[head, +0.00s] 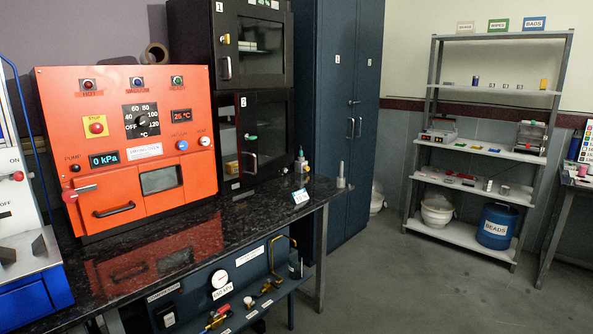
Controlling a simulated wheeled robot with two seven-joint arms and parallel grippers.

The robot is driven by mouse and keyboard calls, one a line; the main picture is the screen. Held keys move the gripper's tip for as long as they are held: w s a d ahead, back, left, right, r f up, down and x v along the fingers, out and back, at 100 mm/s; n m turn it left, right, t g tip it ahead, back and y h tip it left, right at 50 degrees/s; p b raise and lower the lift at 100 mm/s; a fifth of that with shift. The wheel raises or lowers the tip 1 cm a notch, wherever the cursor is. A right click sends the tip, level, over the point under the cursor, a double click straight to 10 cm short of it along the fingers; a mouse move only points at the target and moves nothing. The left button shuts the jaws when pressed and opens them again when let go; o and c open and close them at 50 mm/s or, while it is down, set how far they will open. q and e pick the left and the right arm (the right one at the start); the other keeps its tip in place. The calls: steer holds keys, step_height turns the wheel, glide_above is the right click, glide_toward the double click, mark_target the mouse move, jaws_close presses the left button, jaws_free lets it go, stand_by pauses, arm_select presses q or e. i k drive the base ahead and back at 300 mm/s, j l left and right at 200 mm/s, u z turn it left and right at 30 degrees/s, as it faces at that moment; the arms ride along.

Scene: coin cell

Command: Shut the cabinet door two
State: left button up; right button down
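The black cabinet (203,70) stands at the back of the counter, behind the orange oven. Its upper door (261,50) carries a label 1 and looks shut. The exact angle is hard to tell. Neither of my grippers shows in the head view.
The orange oven (128,150) stands on the dark counter (215,230), left of the cabinet. A tall blue cabinet (350,120) is behind. Floor before the shelf (448,230) is clear.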

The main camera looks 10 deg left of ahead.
mark_target(246, 103)
steer(key=i, duration=0.8)
steer(key=i+l+u, duration=0.15)
steer(key=i, duration=0.6)
